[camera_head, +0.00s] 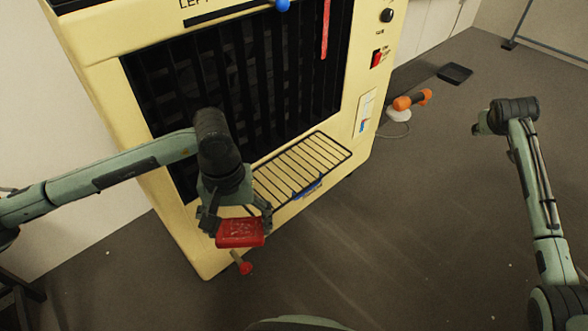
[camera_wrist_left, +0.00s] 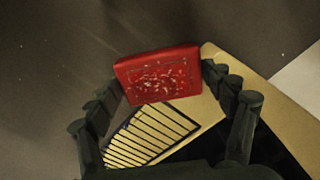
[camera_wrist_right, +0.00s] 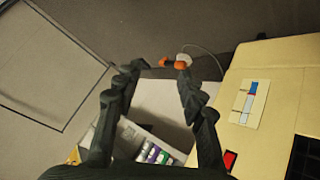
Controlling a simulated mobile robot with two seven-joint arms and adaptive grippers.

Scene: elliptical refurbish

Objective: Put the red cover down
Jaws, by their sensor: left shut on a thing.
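The red cover (camera_head: 240,232) is a small flat block with a pale speckled face. My left gripper (camera_head: 236,218) is shut on it, in front of the lower part of the cream machine. In the left wrist view the cover (camera_wrist_left: 158,75) sits between the two fingers (camera_wrist_left: 160,88), held at its sides, with the slatted tray and dark floor beyond. My right gripper (camera_wrist_right: 160,75) is open and empty in the right wrist view. In the head view the right arm hangs over the floor at the right, its fingers mostly hidden.
The cream machine (camera_head: 182,228) has a dark grille (camera_head: 245,70) and a slatted tray (camera_head: 305,165) at its front. A red knob (camera_head: 246,268) sticks out low, just below the cover. An orange-handled tool (camera_head: 412,99) and a black tray (camera_head: 455,74) are at the right.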

